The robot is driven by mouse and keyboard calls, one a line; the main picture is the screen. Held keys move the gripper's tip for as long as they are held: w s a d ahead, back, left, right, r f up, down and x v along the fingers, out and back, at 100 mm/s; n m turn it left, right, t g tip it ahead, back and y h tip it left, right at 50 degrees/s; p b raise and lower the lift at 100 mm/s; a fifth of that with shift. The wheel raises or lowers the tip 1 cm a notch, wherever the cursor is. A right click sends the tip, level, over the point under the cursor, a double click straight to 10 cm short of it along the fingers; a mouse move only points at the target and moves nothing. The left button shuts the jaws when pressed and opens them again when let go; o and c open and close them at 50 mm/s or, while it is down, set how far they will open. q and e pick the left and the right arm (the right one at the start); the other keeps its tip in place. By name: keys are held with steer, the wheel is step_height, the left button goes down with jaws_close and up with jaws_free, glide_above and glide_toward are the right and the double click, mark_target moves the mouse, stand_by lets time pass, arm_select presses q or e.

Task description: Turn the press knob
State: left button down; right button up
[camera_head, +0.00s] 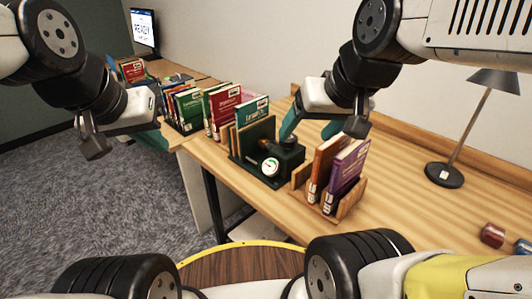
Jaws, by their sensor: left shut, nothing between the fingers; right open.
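A dark green press (258,140) stands on the wooden table, with a round white dial gauge (269,166) on its front. A black knob-like part (289,143) shows on top of its right side. My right gripper (311,129) is open, its teal fingers apart just above and behind this part. I cannot tell whether a finger touches it. My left gripper (151,138) is shut and empty at the far left, near the table's left edge and away from the press.
Books (224,108) stand in rows left of the press. A wooden holder (345,205) with orange and purple books stands close on its right. A grey lamp (444,174) and small red block (492,235) are further right. Table between holder and lamp is clear.

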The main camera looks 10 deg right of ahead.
steer(key=n+g+h, duration=0.2)
steer(key=n+g, duration=0.4)
steer(key=n, duration=0.8)
glide_above(288, 142)
steer(key=w, duration=0.2)
steer(key=f, duration=0.8)
steer(key=shift+w+d+f, duration=0.2)
steer(key=shift+d+f, duration=0.15)
steer(key=shift+w+f, duration=0.1)
steer(key=shift+f, duration=0.15)
step_height(288, 142, down, 8)
steer(key=shift+r, duration=0.25)
steer(key=c, duration=1.4)
steer(key=shift+o, duration=0.3)
steer(key=shift+m, duration=0.4)
